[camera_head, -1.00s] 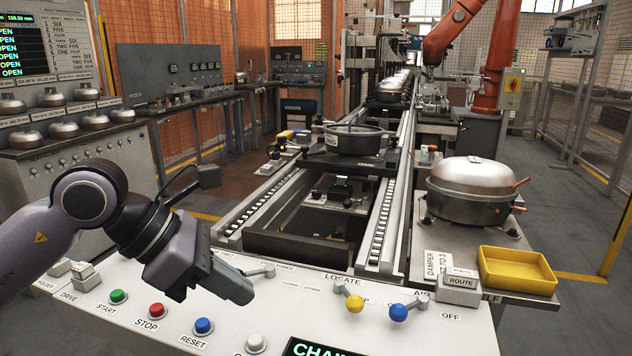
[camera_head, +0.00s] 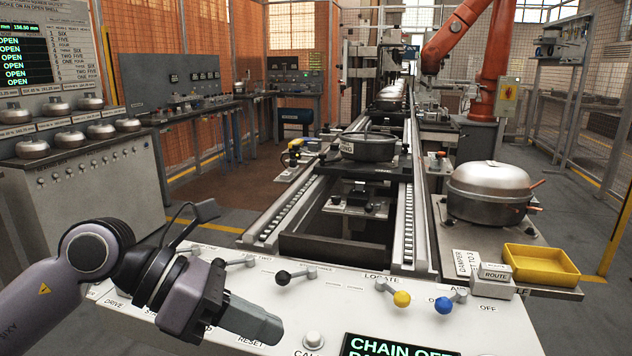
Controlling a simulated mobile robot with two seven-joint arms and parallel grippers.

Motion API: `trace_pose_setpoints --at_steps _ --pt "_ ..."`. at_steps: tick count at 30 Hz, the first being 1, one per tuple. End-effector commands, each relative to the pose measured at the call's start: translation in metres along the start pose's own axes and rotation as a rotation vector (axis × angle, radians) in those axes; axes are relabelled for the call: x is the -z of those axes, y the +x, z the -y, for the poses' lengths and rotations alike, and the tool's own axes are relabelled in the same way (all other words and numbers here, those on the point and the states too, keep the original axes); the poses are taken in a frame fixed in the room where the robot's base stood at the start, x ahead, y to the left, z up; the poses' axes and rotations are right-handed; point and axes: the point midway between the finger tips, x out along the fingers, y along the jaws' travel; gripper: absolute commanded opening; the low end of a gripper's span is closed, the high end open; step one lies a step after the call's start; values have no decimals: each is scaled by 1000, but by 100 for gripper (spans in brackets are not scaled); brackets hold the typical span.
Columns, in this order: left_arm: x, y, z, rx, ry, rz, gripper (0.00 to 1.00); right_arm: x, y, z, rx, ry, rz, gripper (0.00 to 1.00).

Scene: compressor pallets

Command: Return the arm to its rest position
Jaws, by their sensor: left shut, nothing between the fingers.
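My left arm (camera_head: 92,255) comes in from the lower left over the white control panel (camera_head: 345,310). My left gripper (camera_head: 262,325) is shut and empty, pointing right and a little down above the panel's left half. It hides most of the push buttons there. My right arm and gripper are not in view.
The panel carries levers with a black knob (camera_head: 283,278), a yellow knob (camera_head: 401,299) and a blue knob (camera_head: 443,305). A yellow tray (camera_head: 541,280) and a steel compressor shell (camera_head: 490,190) stand at right. A dark pan-like housing (camera_head: 368,150) sits on the conveyor (camera_head: 312,205).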

Motion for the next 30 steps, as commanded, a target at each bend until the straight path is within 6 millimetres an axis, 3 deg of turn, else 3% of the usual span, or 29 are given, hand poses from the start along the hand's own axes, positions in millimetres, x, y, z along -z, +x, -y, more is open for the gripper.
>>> trace_pose_setpoints --at_steps 4,9,13,17,20,23,27,30 --pt "-10 22 27 205 -191 220 0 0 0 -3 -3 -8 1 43" --pt "-24 25 39 418 -494 513 0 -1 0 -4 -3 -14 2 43" --pt "-26 17 28 540 -770 737 0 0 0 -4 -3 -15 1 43" --pt "-12 8 1 624 -1078 952 0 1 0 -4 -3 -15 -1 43" --pt "14 5 -25 661 -1333 1111 0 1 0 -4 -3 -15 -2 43" --pt "52 5 -50 673 -1601 1261 0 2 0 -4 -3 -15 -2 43" --pt "126 16 -76 640 -1992 1452 0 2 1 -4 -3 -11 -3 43" --pt "188 28 -82 583 -2275 1568 0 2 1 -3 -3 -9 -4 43"
